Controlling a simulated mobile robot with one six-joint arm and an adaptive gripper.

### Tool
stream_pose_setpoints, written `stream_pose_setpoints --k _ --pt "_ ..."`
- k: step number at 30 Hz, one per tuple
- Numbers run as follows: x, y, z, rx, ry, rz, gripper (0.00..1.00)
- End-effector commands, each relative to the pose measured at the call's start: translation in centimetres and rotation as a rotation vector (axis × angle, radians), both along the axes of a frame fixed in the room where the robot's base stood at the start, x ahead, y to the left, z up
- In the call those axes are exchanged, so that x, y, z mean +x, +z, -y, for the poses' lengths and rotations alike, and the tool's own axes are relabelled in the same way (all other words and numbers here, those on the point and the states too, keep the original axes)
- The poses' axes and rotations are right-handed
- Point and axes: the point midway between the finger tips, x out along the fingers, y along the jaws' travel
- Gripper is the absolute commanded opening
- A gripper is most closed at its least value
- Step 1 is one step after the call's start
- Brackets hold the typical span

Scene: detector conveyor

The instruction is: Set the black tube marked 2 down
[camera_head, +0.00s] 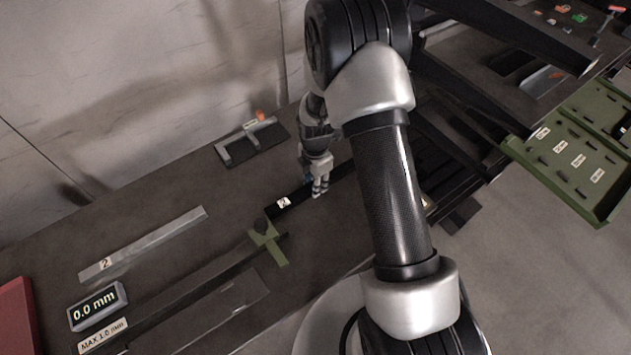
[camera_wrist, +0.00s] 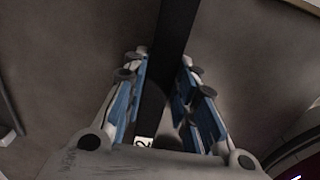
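The black tube (camera_head: 295,199) has a white label with a 2 near its left end. My gripper (camera_head: 320,188) is at the tube, right of the label, above the dark bench. In the wrist view the tube (camera_wrist: 174,45) runs between the two blue-padded fingers of my gripper (camera_wrist: 163,75), which are close along both its sides. The label (camera_wrist: 143,142) is partly cut off by the gripper body there. A pale grey bar marked 2 (camera_head: 150,243) lies on the bench at left. The tube's right part is hidden behind my arm.
A green bracket (camera_head: 268,243) stands just below the tube's left end, by a long dark rail. A display reading 0.0 mm (camera_head: 97,306) and a MAX 1.0 sign (camera_head: 103,335) are at lower left. A grey frame (camera_head: 252,143) lies behind. A green tray (camera_head: 580,160) is at right.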

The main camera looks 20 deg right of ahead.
Motion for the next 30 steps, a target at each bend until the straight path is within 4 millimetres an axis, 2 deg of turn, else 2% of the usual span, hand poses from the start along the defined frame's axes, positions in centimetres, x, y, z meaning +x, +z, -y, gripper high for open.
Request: stream_pose_setpoints --k 8,19,23,30 --pt "0.0 0.1 0.0 0.000 0.000 0.000 0.45" --pt "0.0 0.5 0.0 0.000 0.000 0.000 0.45" --pt "0.1 2.3 0.0 0.000 0.000 0.003 0.45" --pt "0.1 7.7 0.0 0.000 0.000 0.003 0.45"
